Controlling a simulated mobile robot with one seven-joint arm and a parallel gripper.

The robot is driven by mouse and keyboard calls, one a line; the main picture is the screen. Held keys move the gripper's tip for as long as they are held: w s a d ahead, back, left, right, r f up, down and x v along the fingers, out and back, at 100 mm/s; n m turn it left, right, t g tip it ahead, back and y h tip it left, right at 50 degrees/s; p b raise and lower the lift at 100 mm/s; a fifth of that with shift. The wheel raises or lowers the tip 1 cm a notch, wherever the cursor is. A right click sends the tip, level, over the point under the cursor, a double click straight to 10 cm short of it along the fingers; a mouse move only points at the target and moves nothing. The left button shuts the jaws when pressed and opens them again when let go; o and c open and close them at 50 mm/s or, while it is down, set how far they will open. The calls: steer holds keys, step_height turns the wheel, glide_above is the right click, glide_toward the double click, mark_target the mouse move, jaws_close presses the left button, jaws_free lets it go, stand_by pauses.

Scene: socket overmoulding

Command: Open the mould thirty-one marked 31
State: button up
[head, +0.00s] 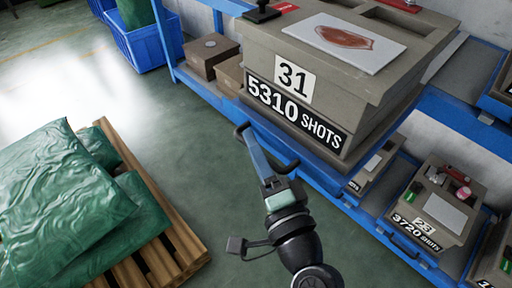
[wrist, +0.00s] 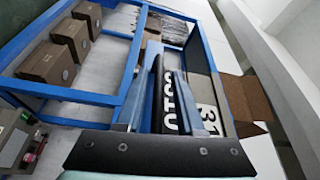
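Mould thirty-one (head: 350,70) is a large grey-beige block at the upper right of the head view, with a "31" label and a "5310 SHOTS" plate on its front. Its front and labels also show in the wrist view (wrist: 228,92). A dark bar handle (head: 291,166) stands out in front of it, low at the shelf edge. My gripper (head: 248,137) reaches up to this handle. In the wrist view its two fingers (wrist: 160,75) are apart, with the dark handle bar (wrist: 155,95) between them and a gap on the right side. Contact cannot be told.
A blue rack (head: 190,80) carries the mould, with brown boxes (head: 210,55) to its left. A smaller mould marked 23 (head: 432,200) sits lower right. Green sacks on a wooden pallet (head: 185,240) lie lower left. Green floor (head: 200,150) between is clear.

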steer(key=shift+o, duration=0.2)
steer(key=shift+s+d, duration=0.1)
steer(key=shift+s+d+f, duration=0.1)
steer(key=shift+s, duration=0.15)
steer(key=b+v, duration=0.1)
steer(key=v, duration=1.1)
steer(key=shift+s, duration=0.2)
